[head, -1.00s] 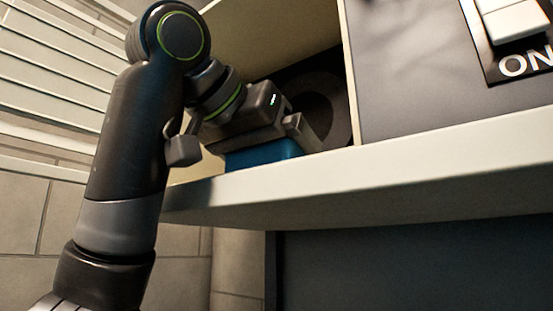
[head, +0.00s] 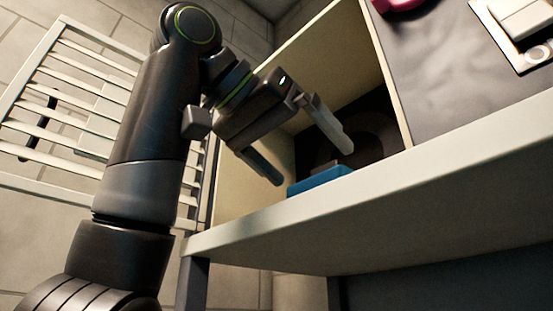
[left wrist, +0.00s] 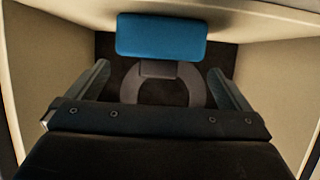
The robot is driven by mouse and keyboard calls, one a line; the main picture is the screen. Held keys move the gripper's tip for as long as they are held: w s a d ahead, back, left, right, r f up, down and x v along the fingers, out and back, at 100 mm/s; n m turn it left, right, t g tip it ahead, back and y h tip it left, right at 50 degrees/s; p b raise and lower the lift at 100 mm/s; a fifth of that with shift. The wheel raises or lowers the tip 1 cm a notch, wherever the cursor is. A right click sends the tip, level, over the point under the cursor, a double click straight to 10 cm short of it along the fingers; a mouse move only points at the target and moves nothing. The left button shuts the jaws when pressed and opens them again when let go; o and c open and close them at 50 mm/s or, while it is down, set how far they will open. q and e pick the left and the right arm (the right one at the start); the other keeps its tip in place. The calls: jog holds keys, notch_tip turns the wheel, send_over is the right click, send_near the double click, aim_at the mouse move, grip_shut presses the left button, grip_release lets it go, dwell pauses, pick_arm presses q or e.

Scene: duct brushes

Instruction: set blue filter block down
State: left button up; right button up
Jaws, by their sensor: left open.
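The blue filter block (head: 320,180) sits inside the open compartment (head: 233,180), close behind its front edge. In the left wrist view the whole blue face of the block (left wrist: 161,36) shows, beyond my fingertips. My left gripper (head: 308,162) is open and empty, above the block and apart from it. In the left wrist view my two fingers (left wrist: 158,80) are spread wide with nothing between them. In the head view the front ledge hides the lower part of the block. My right gripper is not in view.
A pale ledge (head: 400,185) runs along the compartment's front. A dark ring shape (left wrist: 160,90) shows on the compartment's dark surface. A dark panel with a white switch (head: 522,18) is at the right, with a pink thing (head: 398,4) above. A slatted rack (head: 50,135) stands left.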

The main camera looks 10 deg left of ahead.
pick_arm(q)
jog(key=shift+b+v, duration=0.65)
jog(key=shift+v, duration=1.55)
jog(key=shift+w, duration=0.1)
